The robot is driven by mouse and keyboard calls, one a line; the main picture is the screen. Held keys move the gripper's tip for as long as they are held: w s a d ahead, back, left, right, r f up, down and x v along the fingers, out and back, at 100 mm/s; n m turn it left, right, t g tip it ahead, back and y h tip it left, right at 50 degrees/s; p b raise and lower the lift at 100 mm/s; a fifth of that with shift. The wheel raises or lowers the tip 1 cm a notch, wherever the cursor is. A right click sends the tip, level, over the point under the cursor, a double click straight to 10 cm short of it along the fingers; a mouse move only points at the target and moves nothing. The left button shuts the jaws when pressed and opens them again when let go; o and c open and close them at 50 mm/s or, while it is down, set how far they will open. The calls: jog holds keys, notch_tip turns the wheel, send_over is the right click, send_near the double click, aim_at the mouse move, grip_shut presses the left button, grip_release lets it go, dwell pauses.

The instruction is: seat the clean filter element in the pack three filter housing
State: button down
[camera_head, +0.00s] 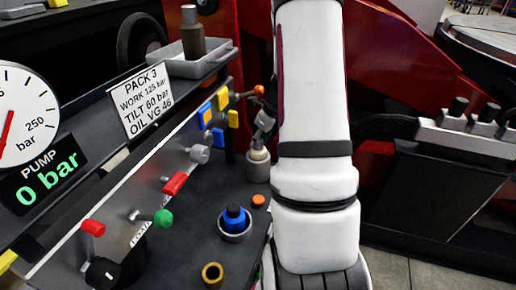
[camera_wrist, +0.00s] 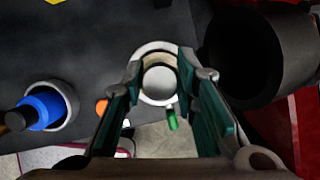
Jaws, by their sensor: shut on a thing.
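My gripper (camera_wrist: 160,78) is shut on a pale round piece (camera_wrist: 159,84), seemingly the clean filter element. In the wrist view the piece lies between the two fingers, inside the outline of a light ring, seemingly the filter housing rim (camera_wrist: 150,47). In the head view my gripper (camera_head: 262,128) is partly hidden behind my white arm. Below it a narrower pale piece (camera_head: 257,152) stands over a wider grey cylinder, seemingly the housing (camera_head: 256,173). They look lined up, but I cannot tell how deep the piece sits.
A blue-capped fitting (camera_head: 235,219) in a metal ring, an orange button (camera_head: 259,200) and a brass ring (camera_head: 212,273) are on the dark deck. Levers (camera_head: 175,183) line the panel at left. A tray (camera_head: 176,66) holds a dark bottle (camera_head: 193,35). The pump gauge display reads 0 bar.

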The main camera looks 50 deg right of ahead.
jog(key=shift+f+b, duration=0.35)
jog(key=shift+f, duration=1)
jog(key=c, duration=1.3)
grip_release()
